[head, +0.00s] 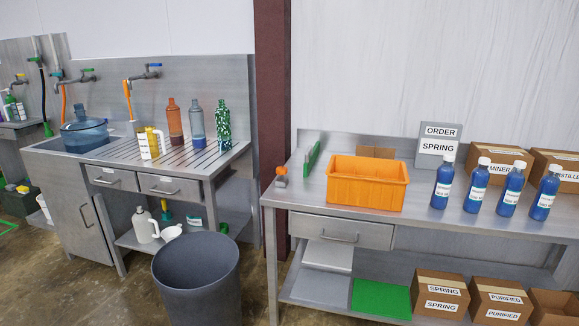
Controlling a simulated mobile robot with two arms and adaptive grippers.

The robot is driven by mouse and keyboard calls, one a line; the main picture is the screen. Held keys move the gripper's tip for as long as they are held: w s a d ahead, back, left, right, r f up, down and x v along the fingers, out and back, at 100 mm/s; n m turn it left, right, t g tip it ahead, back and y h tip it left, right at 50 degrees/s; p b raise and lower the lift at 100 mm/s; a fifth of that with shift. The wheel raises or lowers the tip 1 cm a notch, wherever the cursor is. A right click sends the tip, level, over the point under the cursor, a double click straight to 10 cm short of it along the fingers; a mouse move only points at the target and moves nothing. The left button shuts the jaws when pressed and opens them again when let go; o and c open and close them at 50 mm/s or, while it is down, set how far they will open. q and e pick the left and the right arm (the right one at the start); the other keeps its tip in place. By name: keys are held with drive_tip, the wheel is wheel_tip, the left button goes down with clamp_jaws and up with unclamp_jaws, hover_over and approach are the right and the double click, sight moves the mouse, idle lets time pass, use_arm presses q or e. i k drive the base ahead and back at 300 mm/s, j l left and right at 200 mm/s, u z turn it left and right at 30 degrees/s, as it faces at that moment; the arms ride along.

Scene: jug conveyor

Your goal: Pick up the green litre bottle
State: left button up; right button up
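A green bottle with white speckles (222,126) stands upright on the slatted steel drainboard, at the right end of a row of three. A blue-grey bottle (197,126) stands just left of it, and an orange-brown bottle (174,122) is left of that. Neither of my grippers shows in the head view, so their state and distance from the bottle cannot be seen.
A dark grey bin (197,275) stands on the floor before the sink bench (70,165). A large blue jug (84,133) sits in the sink. The right-hand table (300,205) holds an orange crate (367,184) and several blue bottles. A brown column (272,110) separates the benches.

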sight(222, 113)
drive_tip(key=i, duration=1.75)
